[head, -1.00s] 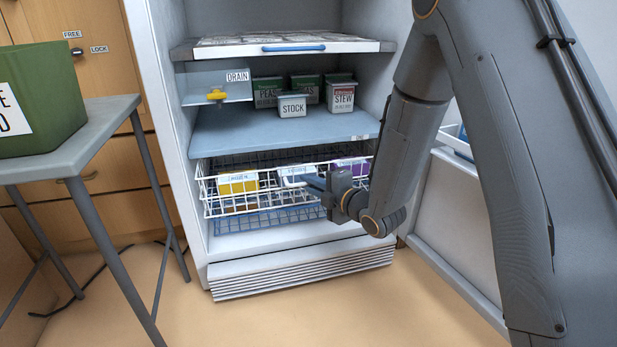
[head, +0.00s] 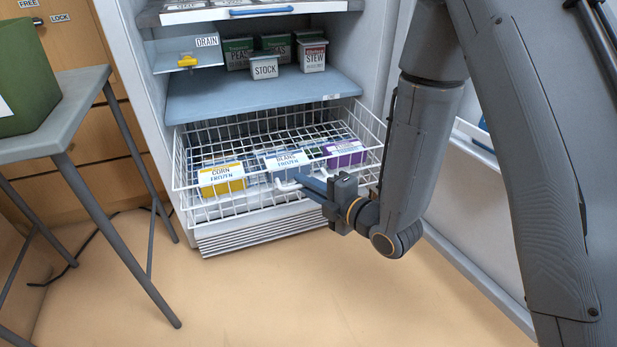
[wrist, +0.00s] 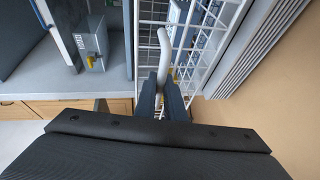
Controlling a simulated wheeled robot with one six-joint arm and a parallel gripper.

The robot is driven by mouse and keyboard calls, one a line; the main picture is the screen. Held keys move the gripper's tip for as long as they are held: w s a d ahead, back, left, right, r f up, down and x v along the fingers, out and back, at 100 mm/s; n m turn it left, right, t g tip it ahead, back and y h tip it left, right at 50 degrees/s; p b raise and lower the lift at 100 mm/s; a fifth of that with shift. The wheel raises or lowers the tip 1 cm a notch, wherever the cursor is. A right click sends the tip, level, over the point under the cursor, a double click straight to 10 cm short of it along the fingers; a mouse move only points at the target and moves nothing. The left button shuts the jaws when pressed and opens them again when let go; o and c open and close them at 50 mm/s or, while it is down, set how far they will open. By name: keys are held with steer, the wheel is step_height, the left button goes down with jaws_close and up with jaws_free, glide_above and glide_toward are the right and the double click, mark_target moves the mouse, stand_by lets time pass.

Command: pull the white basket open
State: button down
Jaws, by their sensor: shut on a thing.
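The white wire basket (head: 200,137) sits low in the open freezer cabinet and sticks out past its front. It holds a yellow corn box (head: 221,180), a white and blue box (head: 287,160) and a purple box (head: 344,153). My gripper (head: 305,184) is at the basket's front, right of its middle. In the wrist view my gripper (wrist: 162,88) is shut on the basket's white handle (wrist: 163,45), which stands out between the two fingers. The fingers hide part of the handle.
Above the basket is a blue shelf (head: 250,96) with several lidded tubs and a drain tray with a yellow tap (head: 187,61). A grey table (head: 60,110) with a green bin (head: 25,75) stands at left. The floor in front (head: 270,295) is clear.

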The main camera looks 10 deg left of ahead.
steer(key=shift+s, duration=0.1)
steer(key=c, duration=2.1)
jaws_free()
steer(key=shift+d, duration=0.1)
steer(key=p+v, duration=0.2)
steer(key=v, duration=0.6)
